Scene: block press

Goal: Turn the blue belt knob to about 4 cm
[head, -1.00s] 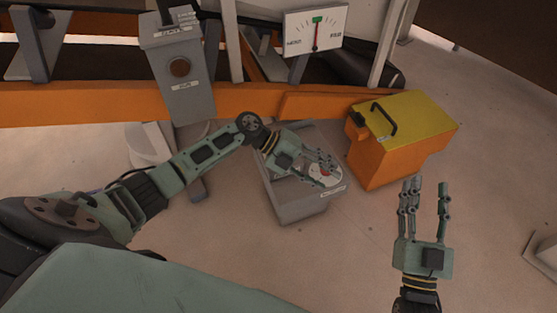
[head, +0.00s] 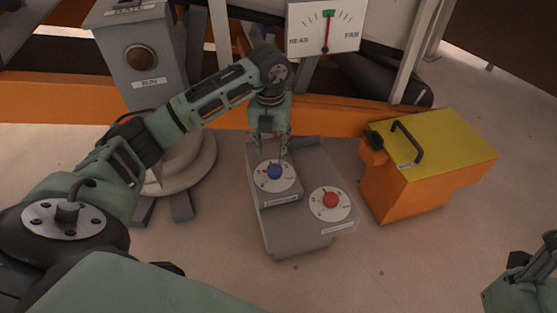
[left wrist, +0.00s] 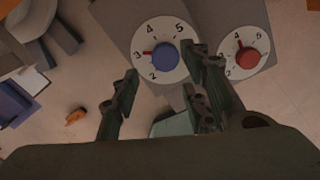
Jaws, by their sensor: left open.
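The blue knob (head: 274,171) sits on a white dial on the raised part of a grey control box (head: 295,240). In the left wrist view, the blue knob (left wrist: 165,56) shows with its red pointer (left wrist: 147,52) near the 3. My left gripper (head: 269,142) points down just behind the blue knob in the head view. In the left wrist view, its open fingers (left wrist: 164,72) stand apart on either side of the knob's lower edge; contact cannot be told. My right gripper (head: 530,272) is partly cut off at the lower right.
A red knob (head: 330,200) on a second dial is close to the right. A yellow-topped orange box (head: 430,165) stands right of the control box.

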